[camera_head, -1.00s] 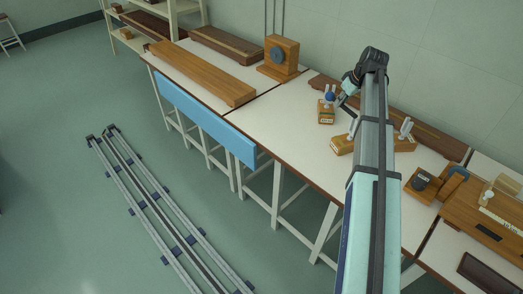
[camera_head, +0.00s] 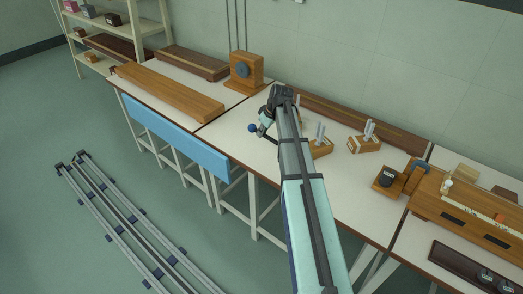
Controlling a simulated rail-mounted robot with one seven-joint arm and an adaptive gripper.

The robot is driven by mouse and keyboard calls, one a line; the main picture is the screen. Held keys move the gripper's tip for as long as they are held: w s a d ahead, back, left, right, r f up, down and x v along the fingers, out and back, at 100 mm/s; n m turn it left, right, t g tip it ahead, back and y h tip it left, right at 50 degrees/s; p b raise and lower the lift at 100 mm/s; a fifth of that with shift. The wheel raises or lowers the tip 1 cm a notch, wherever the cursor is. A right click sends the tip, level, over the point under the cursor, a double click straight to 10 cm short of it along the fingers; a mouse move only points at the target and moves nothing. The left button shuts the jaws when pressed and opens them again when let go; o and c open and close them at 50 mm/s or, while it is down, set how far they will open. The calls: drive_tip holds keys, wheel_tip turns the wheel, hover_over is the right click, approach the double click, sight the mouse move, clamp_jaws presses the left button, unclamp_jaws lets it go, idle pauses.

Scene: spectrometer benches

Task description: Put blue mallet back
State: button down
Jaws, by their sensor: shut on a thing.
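The blue mallet shows as a small round blue head (camera_head: 252,128) at the left of my gripper (camera_head: 263,129), over the white bench top. My gripper is small in the view and partly dark against my arm; it is shut on the mallet, whose handle is mostly hidden. I cannot tell how high the mallet is above the bench. Tuning forks on wooden boxes stand to the right of my arm: one box (camera_head: 321,149) close beside it and another (camera_head: 365,145) farther right. My arm hides part of the bench behind it.
A wooden block with a dark round disc (camera_head: 245,71) stands at the back. A long wooden box (camera_head: 170,92) lies on the left bench. A dark cylinder on a wooden base (camera_head: 387,178) is at the right. White bench top is clear left of the mallet.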

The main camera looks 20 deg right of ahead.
sight(270, 137)
wheel_tip(270, 137, down, 11)
drive_tip(key=shift+f+p, duration=0.1)
drive_tip(key=shift+p, duration=0.8)
drive_tip(key=shift+f, duration=0.15)
drive_tip(key=c, duration=1.2)
unclamp_jaws()
drive_tip(key=shift+o, duration=0.2)
drive_tip(key=shift+r, duration=0.3)
drive_tip(key=b+v, duration=0.2)
drive_tip(key=v, duration=1)
